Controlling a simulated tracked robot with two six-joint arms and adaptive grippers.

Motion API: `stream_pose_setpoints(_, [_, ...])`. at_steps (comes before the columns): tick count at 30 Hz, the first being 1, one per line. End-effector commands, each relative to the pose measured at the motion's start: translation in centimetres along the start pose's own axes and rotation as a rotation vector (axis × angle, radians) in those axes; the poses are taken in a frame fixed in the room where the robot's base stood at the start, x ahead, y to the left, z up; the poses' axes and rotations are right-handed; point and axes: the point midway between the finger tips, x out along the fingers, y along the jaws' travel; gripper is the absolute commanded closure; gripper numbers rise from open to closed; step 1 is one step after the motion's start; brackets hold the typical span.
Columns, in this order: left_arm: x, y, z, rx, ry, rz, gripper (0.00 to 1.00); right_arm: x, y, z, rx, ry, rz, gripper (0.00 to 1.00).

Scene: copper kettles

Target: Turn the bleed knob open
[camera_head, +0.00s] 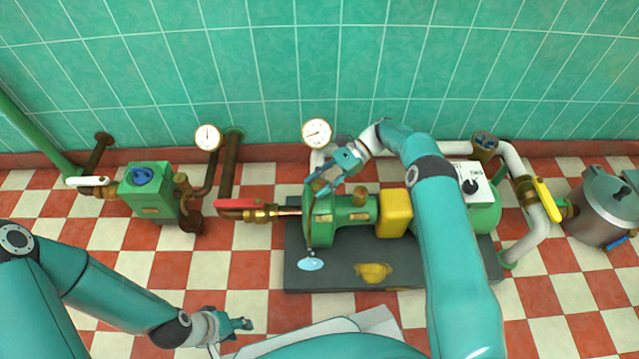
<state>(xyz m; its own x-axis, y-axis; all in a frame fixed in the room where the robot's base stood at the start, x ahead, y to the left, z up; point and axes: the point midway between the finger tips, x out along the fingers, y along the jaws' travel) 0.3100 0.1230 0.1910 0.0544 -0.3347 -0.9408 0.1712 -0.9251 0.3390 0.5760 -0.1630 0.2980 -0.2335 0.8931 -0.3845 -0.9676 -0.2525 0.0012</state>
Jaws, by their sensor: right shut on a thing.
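The green pump (340,232) stands on a dark base plate in the middle of the camera_head view. My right gripper (322,186) reaches down from the upper right to the top of the pump's left end. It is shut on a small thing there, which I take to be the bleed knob. Its fingers hide the knob, so I cannot see how far it is turned. My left gripper (243,323) is low and left of the pump, away from it and over the floor. I cannot make out the gap between its fingers.
A red-handled valve (238,204) joins the pump from the left. A green box with a blue knob (143,174) stands further left. Gauges (316,130) rise behind. A yellow-handled valve (545,200) and steel pot (603,208) are at right.

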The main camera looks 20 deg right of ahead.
Motion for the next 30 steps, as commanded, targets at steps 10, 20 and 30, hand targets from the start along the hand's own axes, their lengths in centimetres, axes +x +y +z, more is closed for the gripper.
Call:
stream_pose_setpoints(10, [0.0, 0.0, 0.0, 0.000, 0.000, 0.000, 0.60, 0.2, 0.1, 0.2, 0.000, -0.007, 0.006, 0.49])
stream_pose_setpoints(20, [0.0, 0.0, 0.0, 0.000, 0.000, 0.000, 0.60, 0.1, 0.0, 0.1, 0.000, -0.004, 0.003, 0.33])
stream_pose_setpoints(30, [-0.1, 0.0, 0.0, 0.000, 0.000, 0.000, 0.60, -1.0, 0.0, 2.6, -0.003, -0.002, 0.001, 0.33])
